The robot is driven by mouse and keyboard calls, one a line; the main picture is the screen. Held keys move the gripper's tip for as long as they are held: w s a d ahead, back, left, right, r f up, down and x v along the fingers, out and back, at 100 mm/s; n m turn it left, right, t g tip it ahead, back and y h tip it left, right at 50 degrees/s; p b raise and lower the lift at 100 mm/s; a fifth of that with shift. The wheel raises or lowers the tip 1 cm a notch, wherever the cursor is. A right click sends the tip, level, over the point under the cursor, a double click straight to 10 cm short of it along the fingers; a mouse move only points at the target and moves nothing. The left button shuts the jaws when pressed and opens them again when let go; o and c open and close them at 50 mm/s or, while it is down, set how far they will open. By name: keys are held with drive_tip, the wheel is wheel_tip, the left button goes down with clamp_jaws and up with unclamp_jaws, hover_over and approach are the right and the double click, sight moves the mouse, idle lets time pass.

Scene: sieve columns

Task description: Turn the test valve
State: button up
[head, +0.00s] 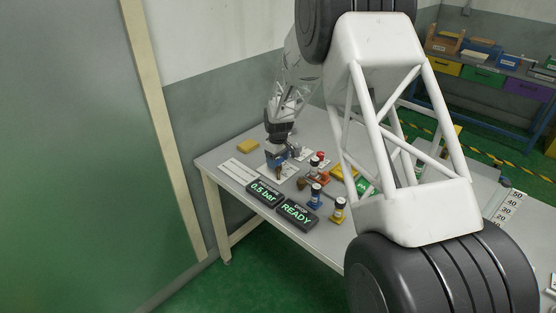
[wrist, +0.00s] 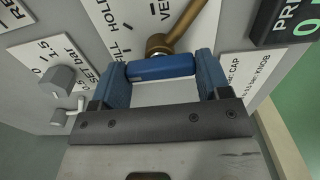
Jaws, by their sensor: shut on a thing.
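The test valve shows in the wrist view as a brass hub and pipe (wrist: 160,43) with a blue handle (wrist: 162,67). It sits by a white label plate reading FILL, HOLD and a partly cut-off VENT. My gripper (wrist: 162,72) has its two blue fingers on either side of the blue handle and is shut on it. In the head view my gripper (head: 277,148) reaches down to the panel at the far left part of the bench. There the valve is small and mostly hidden by the gripper, so its exact angle cannot be read.
A grey knob (wrist: 61,80) by the SET bar scale is left of the fingers. A dark pressure display (head: 265,193) reads 0.5 bar, and another display (head: 297,212) reads READY. Small blue (head: 315,196) and yellow-based (head: 339,210) fittings stand nearby. A yellow block (head: 247,146) lies at the back left.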

sight(278, 160)
drive_tip(key=o, duration=0.9)
drive_tip(key=shift+r, duration=3.9)
